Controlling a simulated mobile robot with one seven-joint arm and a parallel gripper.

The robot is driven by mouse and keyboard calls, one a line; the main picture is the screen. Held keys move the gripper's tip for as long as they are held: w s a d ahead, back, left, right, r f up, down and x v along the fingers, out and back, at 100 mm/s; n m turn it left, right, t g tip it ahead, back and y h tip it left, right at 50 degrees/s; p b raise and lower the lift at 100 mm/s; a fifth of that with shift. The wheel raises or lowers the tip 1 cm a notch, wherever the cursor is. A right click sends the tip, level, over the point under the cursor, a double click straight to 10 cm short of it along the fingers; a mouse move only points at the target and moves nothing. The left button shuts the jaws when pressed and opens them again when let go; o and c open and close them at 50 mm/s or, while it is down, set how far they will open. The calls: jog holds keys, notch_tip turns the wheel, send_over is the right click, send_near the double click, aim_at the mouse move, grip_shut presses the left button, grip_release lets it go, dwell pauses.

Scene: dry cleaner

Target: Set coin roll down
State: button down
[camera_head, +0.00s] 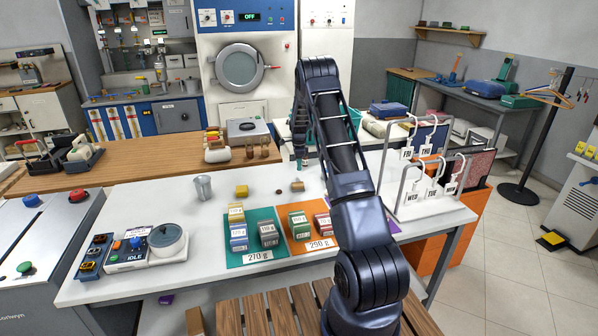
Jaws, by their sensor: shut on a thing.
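My gripper (300,158) points down past the far edge of the white table, at the end of my arm, which reaches forward across the right half of the picture. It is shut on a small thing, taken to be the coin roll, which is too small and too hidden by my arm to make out. A small brown piece (297,186) shows just below the gripper; I cannot tell what it is. A green mat (232,259) labelled 270 g and an orange mat (296,245) labelled 290 g lie side by side on the white table (130,205), with several labelled blocks on them.
A metal cup (203,188), a yellow block (241,191) and a dark round piece (278,192) stand behind the mats. A device marked IDLE (135,258) is at left. A white rack with tagged hangers (428,205) stands at right. The table's left middle is clear.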

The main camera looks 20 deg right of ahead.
jog(key=shift+f, duration=1.75)
jog(key=c, duration=1.2)
grip_release()
jog(key=shift+f, duration=0.1)
